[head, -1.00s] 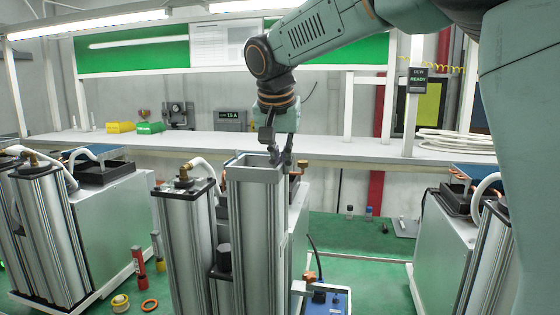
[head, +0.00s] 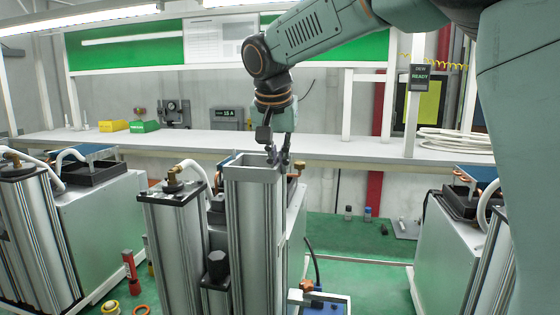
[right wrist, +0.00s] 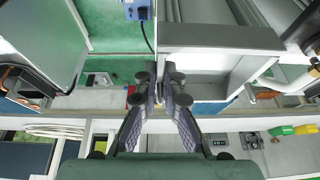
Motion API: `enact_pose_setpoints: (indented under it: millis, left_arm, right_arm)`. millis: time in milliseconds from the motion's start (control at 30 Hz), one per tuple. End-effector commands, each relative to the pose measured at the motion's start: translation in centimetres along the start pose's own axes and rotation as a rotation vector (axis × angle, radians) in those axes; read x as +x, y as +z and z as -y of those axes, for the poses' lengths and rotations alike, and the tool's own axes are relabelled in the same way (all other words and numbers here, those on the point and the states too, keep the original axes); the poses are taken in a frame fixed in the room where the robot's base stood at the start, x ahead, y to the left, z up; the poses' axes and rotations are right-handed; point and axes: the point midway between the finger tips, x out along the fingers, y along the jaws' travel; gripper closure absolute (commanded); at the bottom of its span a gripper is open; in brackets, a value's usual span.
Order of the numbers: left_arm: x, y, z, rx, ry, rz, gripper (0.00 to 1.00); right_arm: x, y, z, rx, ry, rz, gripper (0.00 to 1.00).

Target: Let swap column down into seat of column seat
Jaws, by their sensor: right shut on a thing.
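The swap column (head: 254,235) is a tall silver ribbed column with a light grey frame at its top. It stands upright in the middle of the head view, and its lower end is out of frame. My right gripper (head: 279,160) points down and is shut on the back right edge of that frame. In the right wrist view, the fingers (right wrist: 160,90) are close together at the column's pale frame (right wrist: 228,38). The column seat cannot be made out; the column and the frame edge hide that area. My left gripper is not in view.
A similar column with a brass fitting (head: 172,188) stands close to the left, with a black knob (head: 216,268) between. More units stand at far left and right (head: 445,235). A blue box (head: 322,302) is on the floor. A long bench (head: 330,148) runs behind.

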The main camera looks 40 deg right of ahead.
Motion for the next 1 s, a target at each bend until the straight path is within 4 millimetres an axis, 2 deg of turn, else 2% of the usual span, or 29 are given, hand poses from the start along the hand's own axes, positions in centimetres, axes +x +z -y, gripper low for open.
enact_pose_setpoints:
  millis: [467,1000]
  left_arm:
    - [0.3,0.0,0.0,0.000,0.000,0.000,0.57]
    - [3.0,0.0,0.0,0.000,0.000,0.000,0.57]
  right_arm:
    - [0.1,-0.1,0.0,0.003,-0.008,-0.007,1.00]
    - [3.5,1.2,0.0,0.003,-0.008,-0.007,1.00]
